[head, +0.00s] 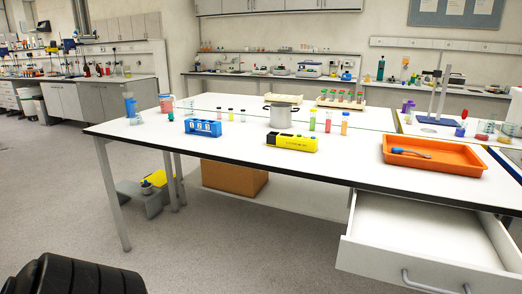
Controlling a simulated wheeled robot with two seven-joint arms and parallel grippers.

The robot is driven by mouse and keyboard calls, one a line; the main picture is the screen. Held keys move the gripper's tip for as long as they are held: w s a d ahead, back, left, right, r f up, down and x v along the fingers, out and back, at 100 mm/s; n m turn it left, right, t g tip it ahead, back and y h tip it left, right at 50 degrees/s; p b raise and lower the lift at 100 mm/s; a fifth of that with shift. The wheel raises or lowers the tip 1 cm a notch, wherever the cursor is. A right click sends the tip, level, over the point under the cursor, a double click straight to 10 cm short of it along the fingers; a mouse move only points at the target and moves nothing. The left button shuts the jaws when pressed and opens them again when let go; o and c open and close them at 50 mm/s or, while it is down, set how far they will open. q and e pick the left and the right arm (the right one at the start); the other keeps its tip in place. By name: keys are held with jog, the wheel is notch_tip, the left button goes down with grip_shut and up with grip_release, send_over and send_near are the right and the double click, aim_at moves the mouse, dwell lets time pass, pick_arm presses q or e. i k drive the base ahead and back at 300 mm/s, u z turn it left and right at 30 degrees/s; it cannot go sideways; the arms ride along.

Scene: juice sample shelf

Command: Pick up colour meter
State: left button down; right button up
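A yellow and black device (292,143), which looks like the colour meter, lies on the white bench (190,145) near its front edge, about the middle of the head view. It lies lengthwise from left to right, and nothing covers it. Neither of my grippers shows in the head view.
A blue rack (203,128) stands left of the meter. A silver pot (281,117) and several small coloured vials stand behind it. An orange tray (434,155) with a blue tool lies to the right. An open drawer (420,245) sticks out below the bench at right.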

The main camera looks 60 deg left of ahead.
aim_at(289, 141)
jog(key=k, duration=0.35)
jog(key=u, duration=1.15)
